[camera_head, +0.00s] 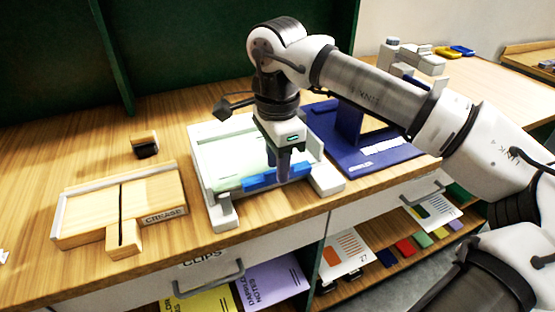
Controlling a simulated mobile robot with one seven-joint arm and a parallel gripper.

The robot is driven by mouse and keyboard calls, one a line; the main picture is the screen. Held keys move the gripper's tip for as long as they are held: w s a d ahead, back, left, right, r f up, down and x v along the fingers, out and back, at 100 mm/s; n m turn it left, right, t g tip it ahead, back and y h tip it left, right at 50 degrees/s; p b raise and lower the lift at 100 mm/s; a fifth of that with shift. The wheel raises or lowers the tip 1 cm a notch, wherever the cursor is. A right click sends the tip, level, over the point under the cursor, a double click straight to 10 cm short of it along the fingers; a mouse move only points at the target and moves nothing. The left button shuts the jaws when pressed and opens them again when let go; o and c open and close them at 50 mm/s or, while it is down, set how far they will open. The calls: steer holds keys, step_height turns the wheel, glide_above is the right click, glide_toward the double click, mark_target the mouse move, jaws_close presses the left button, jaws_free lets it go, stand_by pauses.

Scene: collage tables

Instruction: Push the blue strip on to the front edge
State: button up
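A blue strip (259,181) lies at the front side of a white tray-like frame (204,171) with a pale green surface. My gripper (279,165) points down over the frame. Its fingertips are at the strip, just behind or on its middle; I cannot tell whether they touch it. The fingers look close together, but whether they are open or shut is unclear. My gripper and arm hide part of the frame's back and right side.
A wooden jig (85,208) marked CREASE and a small dark-and-wood block (146,146) stand to the left. A dark blue stand (345,155) is at the right of the frame. Below the tabletop are a drawer (205,275) and a shelf with papers.

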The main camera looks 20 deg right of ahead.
step_height(320, 180, up, 14)
steer(key=p, duration=0.9)
steer(key=shift+p, duration=0.3)
steer(key=shift+f, duration=0.15)
